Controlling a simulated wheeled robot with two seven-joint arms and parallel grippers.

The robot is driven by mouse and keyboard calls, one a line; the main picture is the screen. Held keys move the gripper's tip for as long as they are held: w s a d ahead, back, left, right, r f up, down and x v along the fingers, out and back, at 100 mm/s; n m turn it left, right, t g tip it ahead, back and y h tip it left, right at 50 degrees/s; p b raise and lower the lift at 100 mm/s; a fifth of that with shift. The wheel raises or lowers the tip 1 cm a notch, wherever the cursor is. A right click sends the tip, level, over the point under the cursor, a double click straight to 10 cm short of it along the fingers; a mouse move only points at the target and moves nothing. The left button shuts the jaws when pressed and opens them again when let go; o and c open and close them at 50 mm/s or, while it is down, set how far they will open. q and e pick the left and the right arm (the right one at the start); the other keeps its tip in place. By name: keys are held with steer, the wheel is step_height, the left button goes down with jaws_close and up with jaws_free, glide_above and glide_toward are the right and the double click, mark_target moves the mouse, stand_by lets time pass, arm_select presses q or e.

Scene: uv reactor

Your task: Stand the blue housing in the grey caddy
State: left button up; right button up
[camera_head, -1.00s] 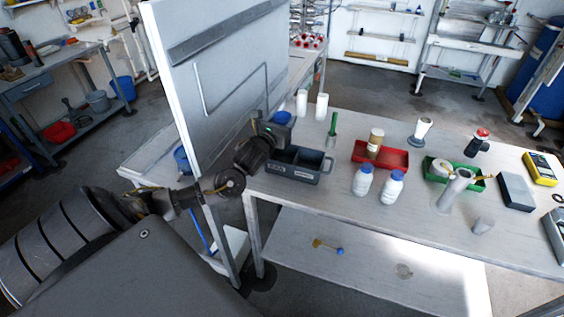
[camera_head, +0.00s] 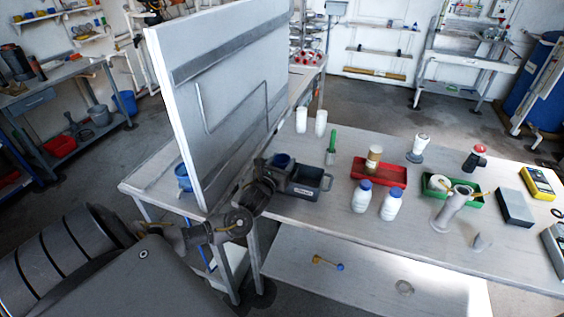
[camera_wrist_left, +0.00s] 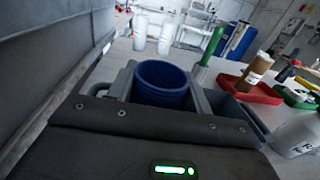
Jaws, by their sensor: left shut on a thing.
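The grey caddy (camera_head: 303,191) stands near the left end of the table, beside the tall panel. The blue housing (camera_head: 282,158) is upright at the caddy's left compartment, with its round open top showing. In the left wrist view the housing (camera_wrist_left: 165,82) has grey caddy walls (camera_wrist_left: 119,83) on both sides, and its lower part is hidden. I cannot tell whether it rests on the caddy floor. My left gripper (camera_head: 267,170) is shut on the housing from the left; its fingertips are mostly hidden. The caddy's right compartment looks empty. My right gripper is out of view.
A tall white panel (camera_head: 225,100) stands close on the left of my left arm. A green-handled tool (camera_head: 331,146), a red tray (camera_head: 392,174) and two blue-capped white bottles (camera_head: 361,198) stand right of the caddy. Two white cylinders (camera_head: 320,123) stand behind it.

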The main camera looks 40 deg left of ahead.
arm_select(q)
steer(key=o, duration=1.4)
steer(key=shift+f, duration=0.1)
steer(key=shift+c, duration=0.2)
steer(key=shift+r, duration=0.2)
steer(key=b+v, duration=0.1)
steer(key=v, duration=0.9)
steer(key=shift+s+f, duration=0.1)
steer(key=shift+s, duration=0.2)
steer(key=shift+s+d, duration=0.2)
steer(key=shift+s, duration=0.5)
